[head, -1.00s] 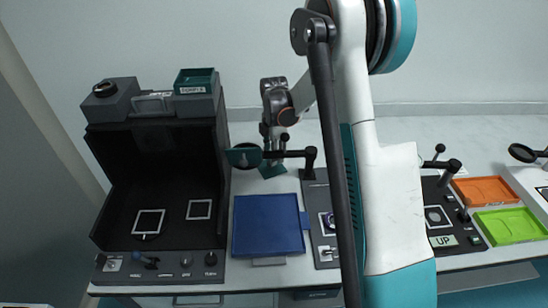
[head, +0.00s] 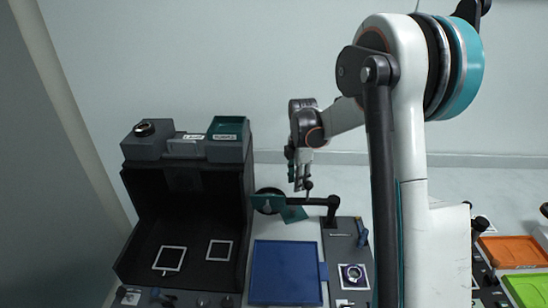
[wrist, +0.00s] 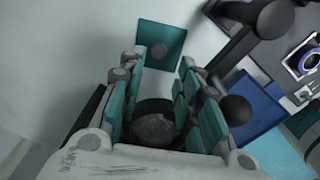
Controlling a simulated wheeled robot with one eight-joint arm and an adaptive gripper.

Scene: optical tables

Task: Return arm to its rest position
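My arm rises at the right of the head view and bends over to the left at its far end. My gripper (head: 298,178) hangs from it, pointing down above the white table. In the wrist view my gripper (wrist: 162,72) has its teal finger pads apart, and I see nothing held. A dark round piece (wrist: 155,125) shows between the fingers, seemingly below them. A teal square plate (wrist: 160,50) lies beyond the fingertips.
A black stand arm with a ball knob (head: 320,201) is just below my gripper. A black open-front box (head: 185,205) stands left, with a green tray (head: 228,128) on top. A blue tray (head: 285,272) lies in front. Orange (head: 508,249) and green (head: 525,287) trays are right.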

